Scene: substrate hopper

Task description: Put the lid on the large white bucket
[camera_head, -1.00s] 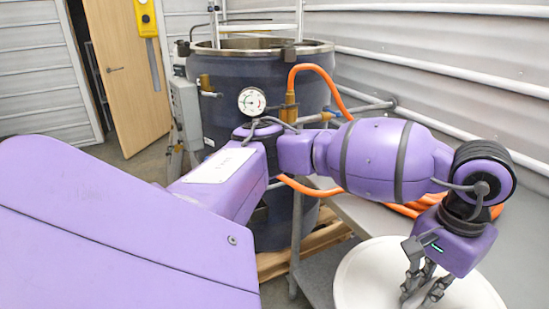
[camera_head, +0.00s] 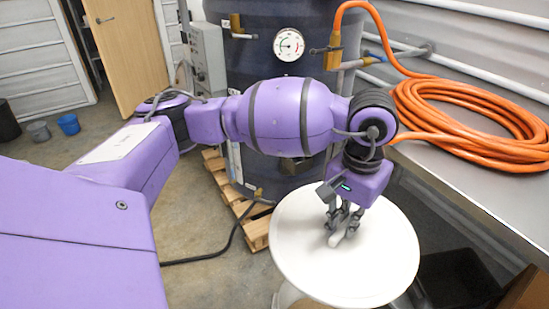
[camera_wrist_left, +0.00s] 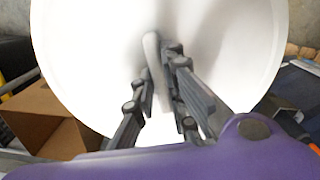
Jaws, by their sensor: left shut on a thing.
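The lid (camera_head: 300,255) is a large white round disc with a raised bar handle in its middle. My left gripper (camera_head: 342,228) points down and is shut on that handle. In the left wrist view, the fingers (camera_wrist_left: 157,70) straddle the handle, and the lid (camera_wrist_left: 90,65) fills most of the picture. A small pale piece (camera_head: 287,295) shows under the lid's lower left edge; it may be the large white bucket, mostly hidden by the lid. I cannot tell whether the lid touches it. My right gripper is not in view.
A metal bench (camera_head: 465,170) with a coiled orange hose (camera_head: 470,108) stands right of the lid. A dark tank (camera_head: 265,75) stands behind my arm on a wooden pallet (camera_head: 257,232). A black crate (camera_head: 455,280) and a cardboard box (camera_wrist_left: 45,120) sit near the lid.

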